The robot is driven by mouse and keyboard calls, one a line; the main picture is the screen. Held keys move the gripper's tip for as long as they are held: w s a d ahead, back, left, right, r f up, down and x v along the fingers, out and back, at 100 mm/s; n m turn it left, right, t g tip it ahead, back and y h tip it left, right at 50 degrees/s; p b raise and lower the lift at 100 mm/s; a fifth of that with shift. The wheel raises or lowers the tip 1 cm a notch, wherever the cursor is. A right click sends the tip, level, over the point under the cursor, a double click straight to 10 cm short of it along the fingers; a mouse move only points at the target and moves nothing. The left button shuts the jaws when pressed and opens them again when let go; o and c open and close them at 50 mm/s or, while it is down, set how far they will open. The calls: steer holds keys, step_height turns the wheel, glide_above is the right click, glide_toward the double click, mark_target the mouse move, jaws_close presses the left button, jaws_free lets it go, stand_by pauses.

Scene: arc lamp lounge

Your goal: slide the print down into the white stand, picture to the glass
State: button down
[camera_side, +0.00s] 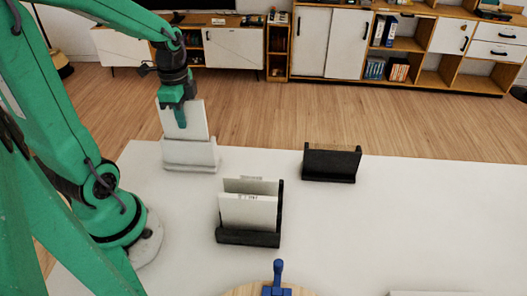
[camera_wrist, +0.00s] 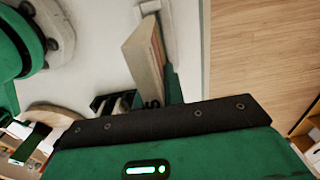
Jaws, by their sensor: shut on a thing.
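My gripper (camera_side: 178,118) is shut on the print (camera_side: 196,121), a thin pale panel, gripping it near its upper edge. The print stands nearly upright, slightly tilted, at the white stand (camera_side: 190,155) on the table's far left. Its lower edge meets the stand's upper edge in the side view; I cannot tell how deep it sits in the slot. The face toward the side camera is blank. In the wrist view the print (camera_wrist: 143,60) shows edge-on with a brownish strip on its right side. The glass cannot be made out.
A black stand (camera_side: 248,239) holding pale panels is nearer the camera. Another black stand (camera_side: 331,164) stands to the right and looks empty. A blue-handled thing (camera_side: 278,275) sits on a round wooden board (camera_side: 240,291) at the front. The table's right side (camera_side: 430,220) is mostly clear.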

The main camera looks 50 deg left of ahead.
mark_target(188, 139)
steer(key=shift+f, duration=2.15)
steer(key=c, duration=1.4)
jaws_free()
steer(key=shift+r, duration=0.15)
step_height(188, 139, up, 8)
steer(key=shift+f, duration=0.2)
steer(key=shift+d+r, duration=0.1)
steer(key=s+d+r+n+t, duration=0.2)
steer(key=d+r+n+t, duration=0.3)
steer(key=d+r+n, duration=0.2)
steer(key=shift+s+d+n+t, duration=0.25)
steer(key=shift+d+n, duration=0.75)
steer(key=shift+d, duration=1.4)
